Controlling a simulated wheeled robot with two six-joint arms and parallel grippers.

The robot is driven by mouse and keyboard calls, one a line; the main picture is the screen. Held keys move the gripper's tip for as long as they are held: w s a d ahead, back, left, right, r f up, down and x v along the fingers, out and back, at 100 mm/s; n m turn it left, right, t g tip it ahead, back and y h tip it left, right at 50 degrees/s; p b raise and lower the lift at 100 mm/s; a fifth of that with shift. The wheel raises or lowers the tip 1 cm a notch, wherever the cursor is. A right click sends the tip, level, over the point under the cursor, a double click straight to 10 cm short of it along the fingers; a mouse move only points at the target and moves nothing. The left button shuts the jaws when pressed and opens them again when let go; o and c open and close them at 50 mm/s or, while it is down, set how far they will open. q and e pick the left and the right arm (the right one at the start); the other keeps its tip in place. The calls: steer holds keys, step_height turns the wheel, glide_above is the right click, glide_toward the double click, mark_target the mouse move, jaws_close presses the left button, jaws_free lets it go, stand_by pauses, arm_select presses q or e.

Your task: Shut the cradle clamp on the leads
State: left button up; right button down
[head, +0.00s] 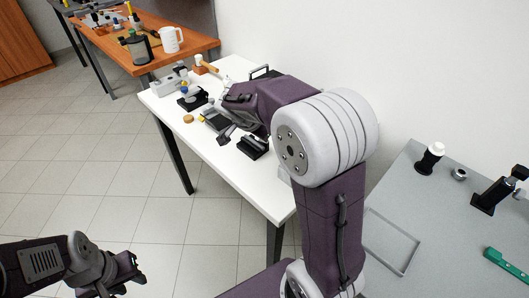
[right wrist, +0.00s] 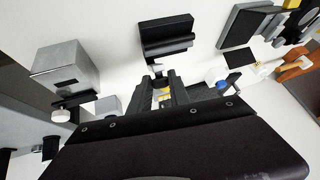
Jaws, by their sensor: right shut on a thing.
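A black stepped block (right wrist: 167,38), which looks like the cradle clamp, stands on the white table just ahead of my right fingertips in the right wrist view. In the head view a black block (head: 253,147) sits near the table's front edge. My right gripper (right wrist: 163,92) is shut on a small dark part (right wrist: 158,70) with white and yellow bits near it. I cannot tell whether this part joins the block. No leads can be made out clearly. My left gripper (head: 130,272) looks open and empty, low over the floor at the left, away from the table.
A grey metal box (right wrist: 66,68) stands left of my right gripper in the wrist view. Several small items crowd the white table's far end (head: 160,100). A grey table (head: 400,215) stands at the right, with a black stand (head: 497,192). An orange table holds a white mug (head: 171,40).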

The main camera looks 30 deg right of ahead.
steer(key=a+f+t+h+b, duration=0.1)
steer(key=h+b, duration=0.1)
steer(key=b, duration=0.6)
steer(key=a+f+n+t+h+b, duration=0.1)
steer(key=f+h+b, duration=0.1)
steer(key=b, duration=0.6)
steer(key=s+a+f+t+h+b, duration=0.1)
steer(key=h+b, duration=0.2)
steer(key=b, duration=0.5)
steer(key=shift+a+f+h+b, duration=0.2)
steer(key=shift+f+h+b, duration=0.1)
steer(key=shift+f+b, duration=0.05)
steer(key=shift+r+h+b, duration=0.1)
steer(key=shift+h+b, duration=0.2)
steer(key=shift+b, duration=0.25)
steer(key=c, duration=1.2)
jaws_free()
steer(key=shift+a+r, duration=0.1)
steer(key=shift+n, duration=0.3)
steer(key=p+v, duration=0.3)
steer(key=v, duration=0.5)
steer(key=shift+r, duration=0.1)
steer(key=shift+s+a, duration=0.35)
